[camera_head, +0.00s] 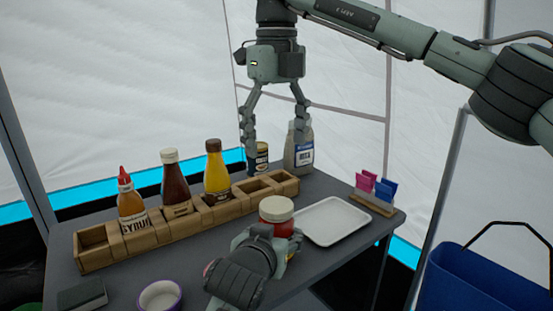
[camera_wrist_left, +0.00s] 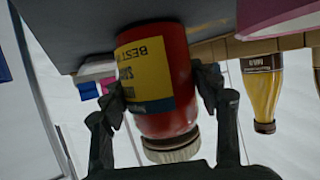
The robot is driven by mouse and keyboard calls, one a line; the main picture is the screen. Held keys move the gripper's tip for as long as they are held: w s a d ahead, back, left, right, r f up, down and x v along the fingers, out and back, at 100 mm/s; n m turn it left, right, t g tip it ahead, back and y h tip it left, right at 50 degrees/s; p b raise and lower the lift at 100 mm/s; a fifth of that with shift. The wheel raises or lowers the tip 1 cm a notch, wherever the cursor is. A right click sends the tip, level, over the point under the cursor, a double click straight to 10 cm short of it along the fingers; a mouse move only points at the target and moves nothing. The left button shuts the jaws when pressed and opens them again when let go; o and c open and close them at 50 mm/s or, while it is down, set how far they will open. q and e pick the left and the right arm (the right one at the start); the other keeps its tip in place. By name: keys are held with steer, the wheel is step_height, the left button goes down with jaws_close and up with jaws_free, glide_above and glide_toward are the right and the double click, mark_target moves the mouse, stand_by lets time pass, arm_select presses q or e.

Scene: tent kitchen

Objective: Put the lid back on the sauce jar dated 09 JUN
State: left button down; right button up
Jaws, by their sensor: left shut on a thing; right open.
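A red sauce jar (camera_head: 284,229) with a yellow label stands on the table, left of the white tray. Its pale ribbed lid (camera_head: 276,209) sits on its top. In the left wrist view the jar (camera_wrist_left: 180,75) appears upside down, with the lid (camera_wrist_left: 172,150) at the lower end. The label reads "BEST" in part; I cannot read a full date. My left gripper (camera_wrist_left: 160,88) is shut around the jar's body, one finger on each side. My right gripper (camera_head: 275,137) is open and empty, high over the back of the table.
A wooden rack (camera_head: 137,238) holds a syrup bottle (camera_head: 131,211), a dark bottle (camera_head: 175,185) and a yellow bottle (camera_head: 216,175). A can (camera_head: 260,158) and a white jug (camera_head: 299,155) stand behind. The tray (camera_head: 333,238) is empty. A purple-rimmed bowl (camera_head: 160,296) is in front.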

arm_select(q)
steer(key=shift+c, duration=1.7)
jaws_free()
steer(key=v, duration=1.2)
steer(key=shift+f, duration=0.1)
